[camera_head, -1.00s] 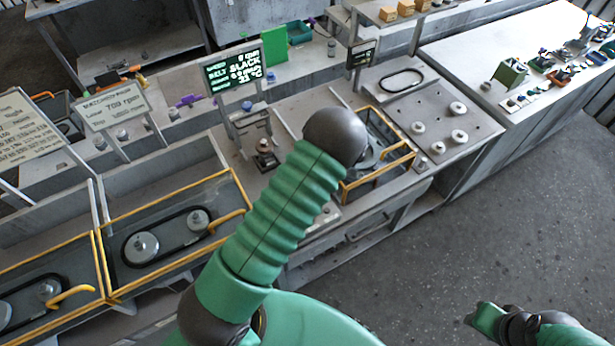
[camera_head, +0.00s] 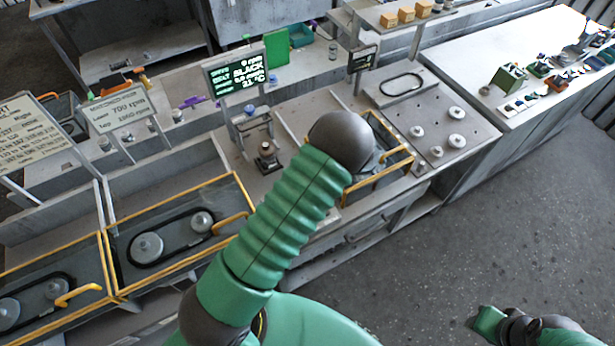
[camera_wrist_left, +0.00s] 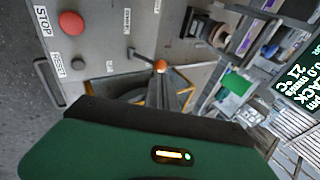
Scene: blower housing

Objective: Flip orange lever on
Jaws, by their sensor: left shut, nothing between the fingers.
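The orange lever shows in the left wrist view as a dark arm with a round orange knob (camera_wrist_left: 160,66), mounted on a grey panel. My left gripper (camera_wrist_left: 170,84) is shut and empty; its narrow fingers point at the knob and their tips are close to it. I cannot tell whether they touch it. In the head view my left arm's green forearm and dark joint hide the left gripper and the lever. Parts of my right arm show at the lower right of the head view, but its gripper does not.
A yellow-framed bay (camera_head: 390,160) lies beside my left arm. A status screen (camera_head: 236,73) stands behind on the bench. The floor at right is clear.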

